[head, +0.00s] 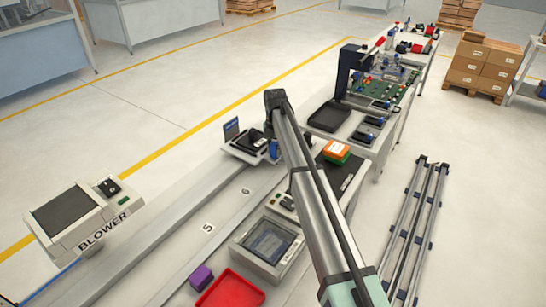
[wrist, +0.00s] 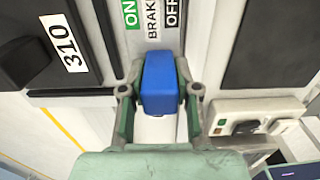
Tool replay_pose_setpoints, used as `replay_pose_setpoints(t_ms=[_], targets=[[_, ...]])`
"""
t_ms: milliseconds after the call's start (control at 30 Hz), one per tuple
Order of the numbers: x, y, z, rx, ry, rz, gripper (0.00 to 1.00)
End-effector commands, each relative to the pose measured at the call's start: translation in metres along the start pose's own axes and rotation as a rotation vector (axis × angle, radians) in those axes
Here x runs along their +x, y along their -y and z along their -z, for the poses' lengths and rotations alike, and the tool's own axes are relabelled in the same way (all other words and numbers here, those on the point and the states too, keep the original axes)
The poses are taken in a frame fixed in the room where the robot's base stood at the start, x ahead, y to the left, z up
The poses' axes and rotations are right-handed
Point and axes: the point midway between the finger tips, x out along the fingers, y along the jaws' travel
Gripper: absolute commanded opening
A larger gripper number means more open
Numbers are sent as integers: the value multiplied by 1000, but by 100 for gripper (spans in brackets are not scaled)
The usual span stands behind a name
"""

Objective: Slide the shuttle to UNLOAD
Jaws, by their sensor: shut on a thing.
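A grey shuttle-like carriage (head: 238,153) with a black block on it sits on the long rail in the head view, by a small upright blue sign (head: 231,129) whose words I cannot read. In the wrist view a blue handle (wrist: 160,85) stands below a label strip (wrist: 152,18) reading ON, BRAKE, OFF. My gripper (wrist: 160,108) is shut on this blue handle, one finger at each side. In the head view my arm partly hides the gripper and handle. I cannot tell the brake's setting.
A black part labelled 310 (wrist: 74,45) is left of the handle. Along the rail are marks 5 and 6, a red tray (head: 231,290), a purple block (head: 201,277) and a grey screened unit (head: 268,245). An orange-and-green stack (head: 336,151) is right of my arm. A BLOWER panel (head: 85,217) stands left.

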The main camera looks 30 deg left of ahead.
Motion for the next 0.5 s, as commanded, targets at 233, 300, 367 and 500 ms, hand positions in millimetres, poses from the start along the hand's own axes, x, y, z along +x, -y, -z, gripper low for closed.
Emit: replay_pose_setpoints(t_ms=[233,300,367,500], targets=[[2,1,-13,-1,0,6,0],[2,0,-14,-1,0,6,0],[2,0,-14,-1,1,6,0],[2,0,-15,-1,2,5,0]])
